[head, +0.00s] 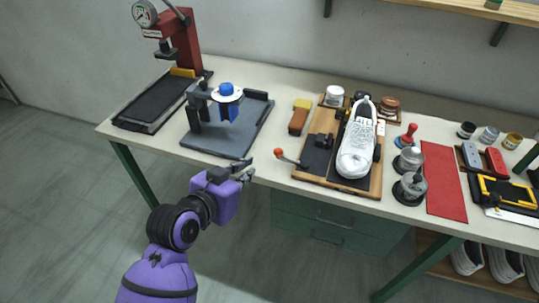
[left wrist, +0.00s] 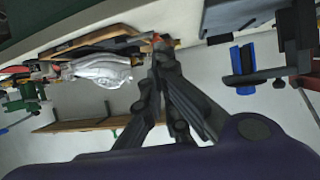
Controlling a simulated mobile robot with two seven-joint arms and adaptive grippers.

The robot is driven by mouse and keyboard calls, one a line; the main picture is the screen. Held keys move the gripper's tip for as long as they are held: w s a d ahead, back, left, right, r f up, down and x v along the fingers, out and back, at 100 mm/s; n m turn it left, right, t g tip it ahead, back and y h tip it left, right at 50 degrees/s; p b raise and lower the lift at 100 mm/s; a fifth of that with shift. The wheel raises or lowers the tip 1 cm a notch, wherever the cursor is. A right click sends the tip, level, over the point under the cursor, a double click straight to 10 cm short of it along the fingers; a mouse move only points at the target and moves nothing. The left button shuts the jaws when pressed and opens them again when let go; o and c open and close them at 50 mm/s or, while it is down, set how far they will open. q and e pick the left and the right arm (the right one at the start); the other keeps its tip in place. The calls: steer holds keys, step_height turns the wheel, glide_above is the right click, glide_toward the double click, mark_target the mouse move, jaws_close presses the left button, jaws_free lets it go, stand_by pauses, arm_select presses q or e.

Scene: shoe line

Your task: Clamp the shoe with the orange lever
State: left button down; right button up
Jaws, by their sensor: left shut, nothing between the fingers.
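The white shoe (head: 357,142) lies on a wooden board (head: 372,188) right of centre in the head view. It also shows in the left wrist view (left wrist: 102,70). The lever has an orange knob (head: 278,152) and sticks out from the board's left side over the table's front edge. My left gripper (head: 247,170) is shut and empty, a little left of and below the knob in the head view. In the left wrist view its fingertips (left wrist: 163,55) appear just below the orange knob (left wrist: 157,38); contact cannot be told. My right gripper is not in view.
A grey fixture with a blue-capped post (head: 226,90) stands to the left, with a red press (head: 183,42) behind it. A brush (head: 300,117) lies left of the board. Metal pots (head: 409,187) and a red mat (head: 443,180) are to the right. Free room lies before the table.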

mark_target(275, 152)
arm_select(q)
steer(key=x, duration=1.3)
steer(key=shift+w+d, duration=0.1)
steer(key=shift+w, duration=0.15)
steer(key=shift+f, duration=0.15)
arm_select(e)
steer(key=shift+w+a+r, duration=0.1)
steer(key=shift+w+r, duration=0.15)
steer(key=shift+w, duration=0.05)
arm_select(q)
steer(key=shift+w, duration=0.15)
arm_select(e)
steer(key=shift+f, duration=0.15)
arm_select(q)
steer(key=shift+w+f+m+h, duration=0.1)
steer(key=shift+m+h, duration=0.2)
steer(key=shift+m, duration=0.1)
steer(key=shift+w+m+g+h, duration=0.1)
steer(key=shift+m+g+h, duration=0.2)
steer(key=shift+g+h, duration=0.1)
steer(key=shift+w+b, duration=0.1)
steer(key=shift+b, duration=0.25)
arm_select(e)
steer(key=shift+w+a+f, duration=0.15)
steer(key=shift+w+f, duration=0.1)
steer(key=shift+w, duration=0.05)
